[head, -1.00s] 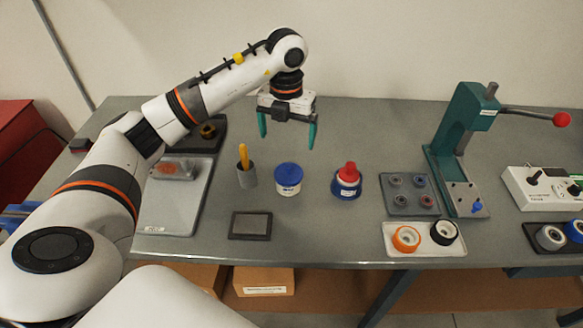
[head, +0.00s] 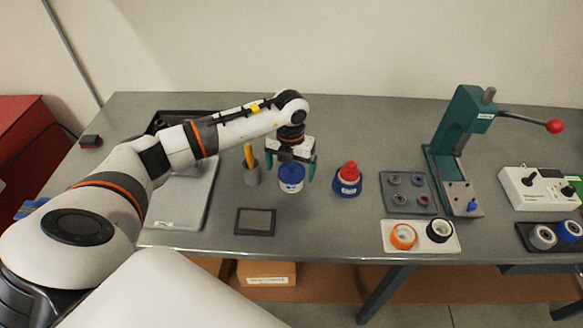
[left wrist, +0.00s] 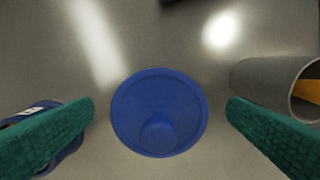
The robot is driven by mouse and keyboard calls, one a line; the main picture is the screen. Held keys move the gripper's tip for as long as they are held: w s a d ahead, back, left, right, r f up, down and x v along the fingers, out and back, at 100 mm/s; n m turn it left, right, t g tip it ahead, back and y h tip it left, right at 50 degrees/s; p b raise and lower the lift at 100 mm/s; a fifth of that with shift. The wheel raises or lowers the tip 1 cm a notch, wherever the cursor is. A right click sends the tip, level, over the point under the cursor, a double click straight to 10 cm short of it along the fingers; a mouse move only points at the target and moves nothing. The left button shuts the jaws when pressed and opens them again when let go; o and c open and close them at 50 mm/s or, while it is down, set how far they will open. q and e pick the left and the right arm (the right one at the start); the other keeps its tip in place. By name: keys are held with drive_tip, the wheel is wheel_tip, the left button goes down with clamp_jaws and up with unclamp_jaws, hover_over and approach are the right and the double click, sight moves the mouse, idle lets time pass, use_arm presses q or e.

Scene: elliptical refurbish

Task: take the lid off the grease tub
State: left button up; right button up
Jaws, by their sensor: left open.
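The grease tub (head: 291,186) is white with a label and stands upright on the bench. Its blue lid (head: 291,171) is on top; in the left wrist view the lid (left wrist: 158,112) shows as a round blue disc with a small raised knob, centred between my fingers. My left gripper (head: 290,171) is open with teal fingers. In the left wrist view its fingers (left wrist: 160,118) stand on either side of the lid with a gap on both sides, touching neither. The tub body is hidden under the lid in that view. My right gripper is not in view.
A grey cup (head: 251,174) with a yellow-handled tool stands close left of the tub. A dark flat pad (head: 255,221) lies in front. The bearing tray (head: 409,193) and teal press (head: 455,150) are farther right.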

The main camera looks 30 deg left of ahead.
use_arm(q)
drive_tip(key=c, duration=1.1)
drive_tip(key=shift+o, duration=0.2)
drive_tip(key=shift+r, duration=0.1)
